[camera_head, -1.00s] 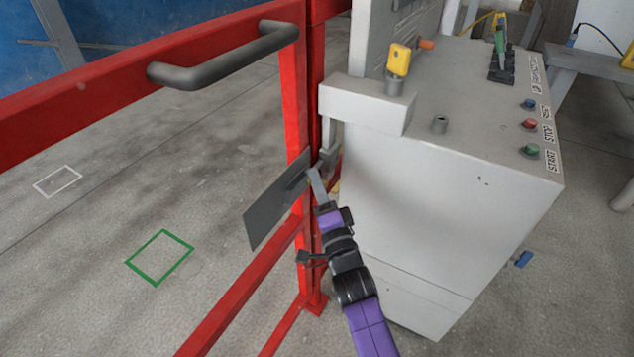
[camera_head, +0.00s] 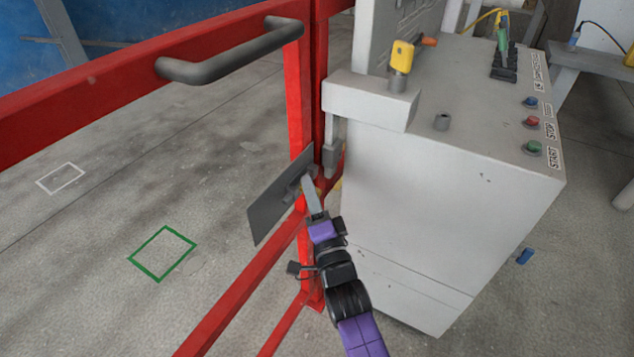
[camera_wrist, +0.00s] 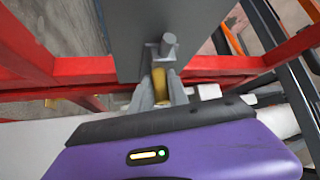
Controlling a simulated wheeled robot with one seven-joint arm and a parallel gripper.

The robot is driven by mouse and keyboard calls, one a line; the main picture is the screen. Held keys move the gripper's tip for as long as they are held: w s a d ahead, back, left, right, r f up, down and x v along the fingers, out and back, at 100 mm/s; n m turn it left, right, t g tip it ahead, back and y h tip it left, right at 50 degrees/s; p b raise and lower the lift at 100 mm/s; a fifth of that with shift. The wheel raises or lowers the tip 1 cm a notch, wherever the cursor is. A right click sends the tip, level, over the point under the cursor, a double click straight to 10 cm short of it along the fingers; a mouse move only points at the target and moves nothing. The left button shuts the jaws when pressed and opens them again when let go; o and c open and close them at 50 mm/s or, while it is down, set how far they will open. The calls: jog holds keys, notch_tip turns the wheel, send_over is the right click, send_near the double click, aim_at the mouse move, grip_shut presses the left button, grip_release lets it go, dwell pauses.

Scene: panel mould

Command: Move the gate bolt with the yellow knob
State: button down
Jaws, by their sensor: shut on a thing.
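The gate bolt's yellow knob (camera_wrist: 160,86) is between my gripper's two grey fingers (camera_wrist: 160,92) in the wrist view. My gripper (camera_head: 309,190) is shut on it. In the head view the knob is mostly hidden by the fingers. A grey round pin end (camera_wrist: 168,40) shows just beyond the knob. The bolt is by a dark grey plate (camera_head: 272,205) on the red gate (camera_head: 240,312). A grey bracket (camera_head: 331,158) stands to the right of my fingertips, by the cabinet. How far the bolt reaches is hidden.
A pale cabinet (camera_head: 410,190) with buttons and a yellow-topped part (camera_head: 401,56) stands close on the right. A dark gate handle (camera_head: 230,58) juts out above left. Green (camera_head: 162,253) and white (camera_head: 61,178) outlines mark open floor beyond the gate.

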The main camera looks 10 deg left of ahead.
jog(key=shift+s+a+r, duration=0.25)
jog(key=shift+s+a, duration=0.05)
jog(key=shift+s, duration=0.25)
jog(key=c, duration=1.3)
grip_release()
jog(key=shift+s, duration=0.1)
jog(key=shift+f, duration=0.1)
jog(key=shift+d+f, duration=0.1)
jog(key=v, duration=0.7)
jog(key=shift+s+d, duration=0.1)
jog(key=shift+s, duration=0.2)
